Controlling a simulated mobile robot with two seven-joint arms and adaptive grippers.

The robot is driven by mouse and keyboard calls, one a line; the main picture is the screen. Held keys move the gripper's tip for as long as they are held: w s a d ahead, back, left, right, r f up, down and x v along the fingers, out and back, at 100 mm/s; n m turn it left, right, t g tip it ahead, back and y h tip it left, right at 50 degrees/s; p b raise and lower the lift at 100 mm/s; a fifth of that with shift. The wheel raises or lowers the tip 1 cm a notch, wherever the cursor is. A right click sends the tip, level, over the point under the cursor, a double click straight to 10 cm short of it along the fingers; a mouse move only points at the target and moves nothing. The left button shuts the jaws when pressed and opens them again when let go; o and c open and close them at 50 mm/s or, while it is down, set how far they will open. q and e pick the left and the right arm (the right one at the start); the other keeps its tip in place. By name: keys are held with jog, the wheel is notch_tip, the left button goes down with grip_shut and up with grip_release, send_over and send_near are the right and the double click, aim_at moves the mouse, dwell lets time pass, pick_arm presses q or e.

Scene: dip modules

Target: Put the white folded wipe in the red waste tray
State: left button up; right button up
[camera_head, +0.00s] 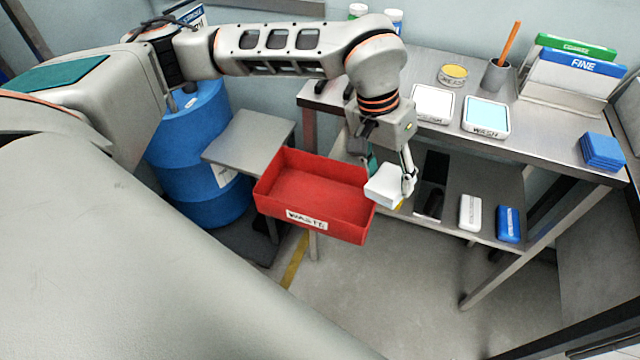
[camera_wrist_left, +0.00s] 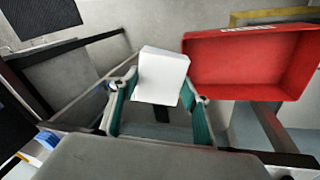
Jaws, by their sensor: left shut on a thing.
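The white folded wipe (camera_head: 384,187) is held by my left gripper (camera_head: 390,180), which is shut on it. In the head view the wipe is at the right end of the red waste tray (camera_head: 316,225), close to its right wall and partly overlapping it from this angle. In the left wrist view the wipe (camera_wrist_left: 162,76) sits between the green-padded fingers, and the red tray (camera_wrist_left: 230,68) is to its right. The tray is labelled WASTE and its visible floor is empty. My right gripper is in neither view.
The tray stands on a small grey stand (camera_head: 248,140) beside a blue drum (camera_head: 200,150). A metal bench (camera_head: 440,130) at the right holds a WASH dish (camera_head: 486,116), blue pads (camera_head: 602,151) and a cup. White (camera_head: 470,212) and blue (camera_head: 508,223) items lie on the lower shelf.

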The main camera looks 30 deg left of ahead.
pick_arm(q)
jog(key=w+a+r+n+g+y, duration=0.1)
jog(key=a+r+n, duration=0.15)
jog(key=a, duration=0.45)
jog(key=w+a+r+n+y, duration=0.1)
jog(key=a+r+y, duration=0.15)
jog(key=a, duration=0.45)
jog(key=shift+n+h, duration=0.35)
notch_tip(320, 180, down, 20)
jog(key=b, duration=0.3)
jog(key=shift+w+a+r, duration=0.1)
jog(key=shift+a+r, duration=0.05)
jog(key=shift+r, duration=0.1)
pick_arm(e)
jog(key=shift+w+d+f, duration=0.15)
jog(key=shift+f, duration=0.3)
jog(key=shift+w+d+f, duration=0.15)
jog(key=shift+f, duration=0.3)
pick_arm(q)
jog(key=shift+f, duration=0.6)
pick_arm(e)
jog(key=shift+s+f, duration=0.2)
pick_arm(q)
jog(key=o, duration=1)
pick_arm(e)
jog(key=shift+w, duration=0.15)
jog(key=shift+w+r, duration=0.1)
